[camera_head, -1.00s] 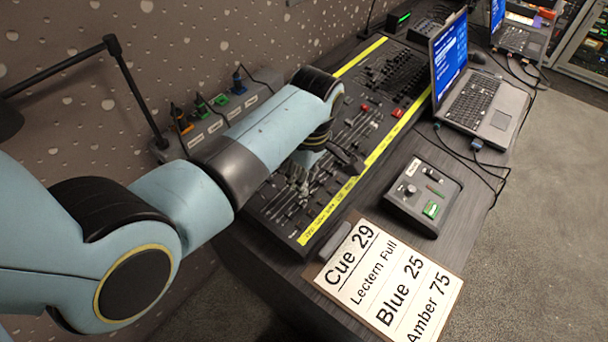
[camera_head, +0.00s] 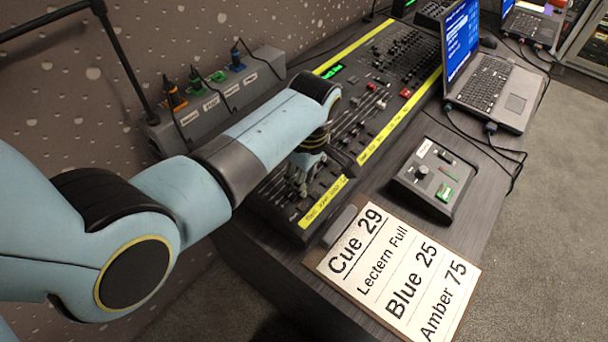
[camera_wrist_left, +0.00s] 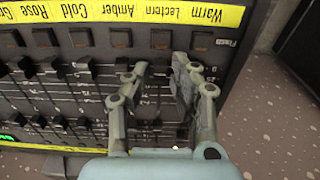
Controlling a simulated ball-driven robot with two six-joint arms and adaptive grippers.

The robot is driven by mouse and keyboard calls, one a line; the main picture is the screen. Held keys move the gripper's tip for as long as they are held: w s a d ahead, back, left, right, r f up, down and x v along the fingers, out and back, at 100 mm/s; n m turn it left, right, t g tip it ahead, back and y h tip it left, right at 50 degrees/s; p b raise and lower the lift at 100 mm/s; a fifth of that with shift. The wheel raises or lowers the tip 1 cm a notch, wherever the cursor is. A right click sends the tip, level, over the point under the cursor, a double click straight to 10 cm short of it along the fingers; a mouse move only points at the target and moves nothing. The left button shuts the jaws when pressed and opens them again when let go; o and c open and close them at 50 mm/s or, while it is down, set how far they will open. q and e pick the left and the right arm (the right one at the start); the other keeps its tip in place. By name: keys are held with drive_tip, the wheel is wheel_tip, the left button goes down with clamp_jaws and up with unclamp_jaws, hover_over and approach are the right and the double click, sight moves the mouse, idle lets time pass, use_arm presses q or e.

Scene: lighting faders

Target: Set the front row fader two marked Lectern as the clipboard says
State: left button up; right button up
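The clipboard sheet (camera_head: 380,262) reads Cue 29, Lectern Full, Blue 25, Amber 75. My left gripper (camera_head: 303,182) reaches down over the near end of the lighting desk (camera_head: 290,228). In the left wrist view, the yellow label strip (camera_wrist_left: 130,12) shows Lectern between Amber and Warm, upside down. There my left gripper (camera_wrist_left: 161,68) is open, its two fingers apart on either side of the Lectern column, below its square button (camera_wrist_left: 160,39). My right gripper is not in view.
Neighbouring fader caps (camera_wrist_left: 86,65) stand close to the left of the fingers. A small control box (camera_head: 437,180) and an open laptop (camera_head: 484,84) lie right of the desk. A socket strip (camera_head: 212,108) with coloured plugs runs behind it.

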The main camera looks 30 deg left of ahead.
sight(281, 172)
use_arm(q)
clamp_jaws()
drive_tip(key=shift+w+a+r+p, duration=0.15)
drive_tip(key=shift+a+p, duration=0.1)
drive_tip(key=shift+a, duration=0.6)
drive_tip(key=shift+w+a+r+p, duration=0.1)
drive_tip(key=shift+a+p, duration=0.15)
drive_tip(key=shift+a, duration=0.55)
drive_tip(key=shift+w+a, duration=0.15)
drive_tip(key=shift+a, duration=1.15)
unclamp_jaws()
drive_tip(key=shift+r+p, duration=0.1)
drive_tip(key=shift+p, duration=0.2)
wheel_tip(281, 172, up, 2)
drive_tip(key=p, duration=0.3)
drive_tip(key=shift+r, duration=0.25)
